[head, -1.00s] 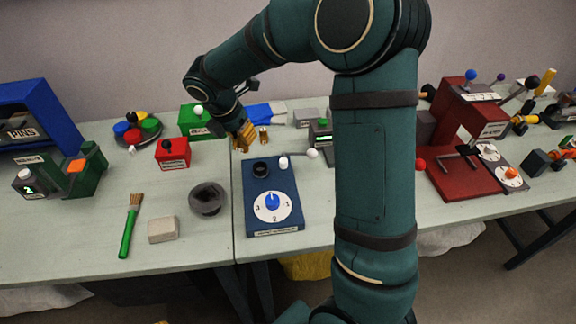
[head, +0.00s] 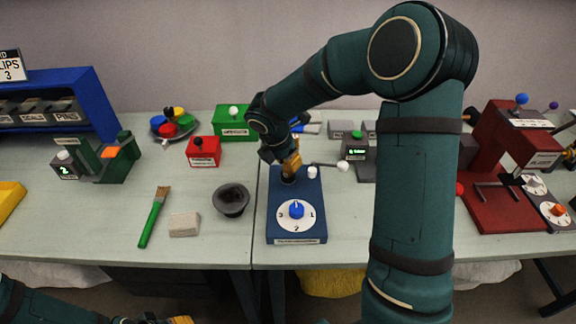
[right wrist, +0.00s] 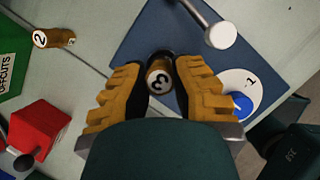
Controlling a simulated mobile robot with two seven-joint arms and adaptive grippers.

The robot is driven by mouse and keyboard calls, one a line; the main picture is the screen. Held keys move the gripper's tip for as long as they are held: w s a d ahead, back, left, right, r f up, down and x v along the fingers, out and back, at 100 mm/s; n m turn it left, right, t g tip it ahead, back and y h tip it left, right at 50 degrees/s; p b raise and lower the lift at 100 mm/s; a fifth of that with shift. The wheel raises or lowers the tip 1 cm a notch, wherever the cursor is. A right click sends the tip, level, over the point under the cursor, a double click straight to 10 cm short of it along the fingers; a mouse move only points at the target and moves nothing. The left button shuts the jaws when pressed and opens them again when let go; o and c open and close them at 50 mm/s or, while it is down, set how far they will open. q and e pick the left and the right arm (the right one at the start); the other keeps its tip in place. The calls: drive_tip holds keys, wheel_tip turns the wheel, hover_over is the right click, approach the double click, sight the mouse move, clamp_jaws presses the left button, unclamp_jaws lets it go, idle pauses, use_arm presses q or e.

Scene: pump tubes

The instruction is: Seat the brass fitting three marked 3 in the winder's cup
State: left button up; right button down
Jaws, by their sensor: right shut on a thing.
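The winder is a blue box (head: 311,190) with a white dial and blue knob (head: 297,210); in the right wrist view its blue top (right wrist: 190,45) lies beneath the fingers. My right gripper (head: 290,172) is over the winder's cup, its fingers (right wrist: 160,82) shut on the brass fitting three (right wrist: 159,76), whose 3 faces the camera. The cup's dark rim (right wrist: 160,54) shows just behind the fitting. I cannot tell whether the fitting's lower end is inside the cup or just above it. My left gripper (head: 180,320) is barely in view at the bottom edge.
A crank with a white knob (right wrist: 220,35) reaches beside the cup.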

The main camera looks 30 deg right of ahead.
drive_tip(key=shift+f, duration=0.6)
drive_tip(key=shift+f, duration=0.1)
drive_tip(key=c, duration=1)
unclamp_jaws()
drive_tip(key=shift+r, duration=0.2)
drive_tip(key=p+v, duration=0.2)
drive_tip(key=v, duration=0.9)
drive_tip(key=shift+a+r+p, duration=0.2)
drive_tip(key=shift+r+p, duration=0.15)
drive_tip(key=shift+s, duration=0.1)
